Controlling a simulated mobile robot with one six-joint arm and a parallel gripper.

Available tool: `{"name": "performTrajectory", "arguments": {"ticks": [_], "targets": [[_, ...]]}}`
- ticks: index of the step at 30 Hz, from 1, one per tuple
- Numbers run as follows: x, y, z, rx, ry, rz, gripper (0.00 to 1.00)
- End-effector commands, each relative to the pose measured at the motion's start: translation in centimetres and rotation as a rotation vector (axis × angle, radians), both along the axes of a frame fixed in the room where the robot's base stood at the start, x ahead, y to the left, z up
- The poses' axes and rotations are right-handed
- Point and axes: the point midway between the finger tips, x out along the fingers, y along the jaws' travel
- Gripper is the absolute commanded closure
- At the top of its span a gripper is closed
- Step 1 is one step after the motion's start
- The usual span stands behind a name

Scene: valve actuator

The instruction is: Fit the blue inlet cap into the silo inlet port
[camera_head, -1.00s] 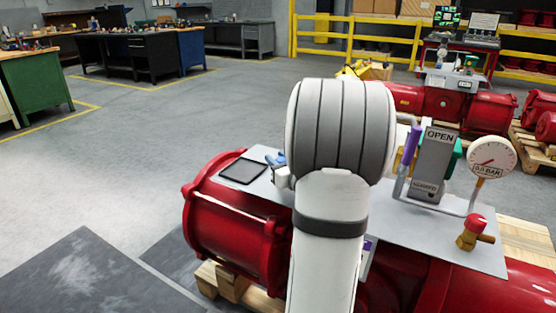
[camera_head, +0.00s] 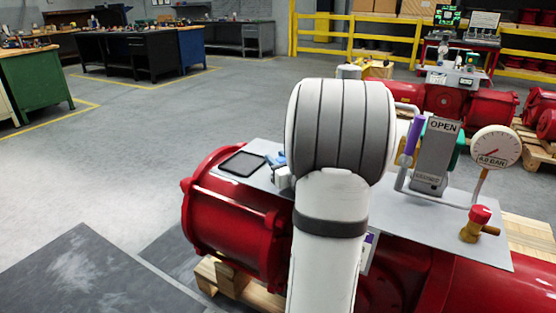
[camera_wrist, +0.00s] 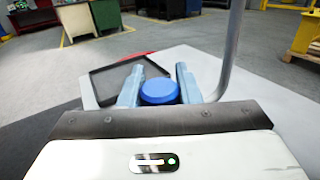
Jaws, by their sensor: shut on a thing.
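The blue inlet cap (camera_wrist: 160,92) is a round, flat-topped blue piece in the wrist view. It sits between the two pale blue fingers of my gripper (camera_wrist: 158,76), which are shut on it. The gripper is low over the light grey plate (camera_wrist: 210,66), beside a dark tray. In the head view my arm hides most of the gripper; a small blue part (camera_head: 278,160) shows at the arm's left edge. I cannot make out the silo inlet port in either view.
A dark flat tray (camera_head: 242,164) lies on the plate's left end. Right of my arm stand a grey OPEN sign block (camera_head: 437,155), a bent pipe frame, a dial gauge (camera_head: 495,147) and a red-topped brass valve (camera_head: 480,222). A thin pole (camera_wrist: 233,45) rises close right of the gripper.

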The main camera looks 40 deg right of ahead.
Motion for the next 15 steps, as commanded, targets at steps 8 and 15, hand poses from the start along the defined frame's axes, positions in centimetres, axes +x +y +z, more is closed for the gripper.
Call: {"name": "performTrajectory", "arguments": {"ticks": [8, 15], "targets": [[0.00, 0.00, -0.08, 0.000, 0.000, 0.000, 0.52], [0.00, 0.00, -0.09, 0.000, 0.000, 0.000, 0.44]]}}
